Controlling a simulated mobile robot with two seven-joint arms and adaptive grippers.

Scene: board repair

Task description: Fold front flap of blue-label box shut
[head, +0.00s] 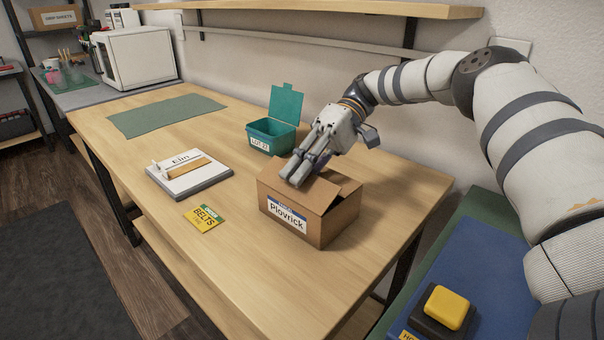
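The brown cardboard box (337,229) stands on the wooden table, with a blue-and-white label (286,214) reading "Plovrick" on its front. A front flap (285,190) lies low over the opening, not clearly flush. Another flap at the right (343,214) slants up, with a dark gap beneath it. My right gripper (292,178) is above the box, its fingers close together, pointing down at the top near the front flap. It holds nothing visible. Whether the fingertips touch the cardboard is unclear, and they hide part of the top. My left gripper is not in view.
A teal bin (268,138) with a raised lid stands behind the box. A white-and-grey device marked "Elin" (188,177) and a yellow "BELTS" card (205,217) lie to its left. A yellow button (446,307) is at the lower right. The table's left part has free room.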

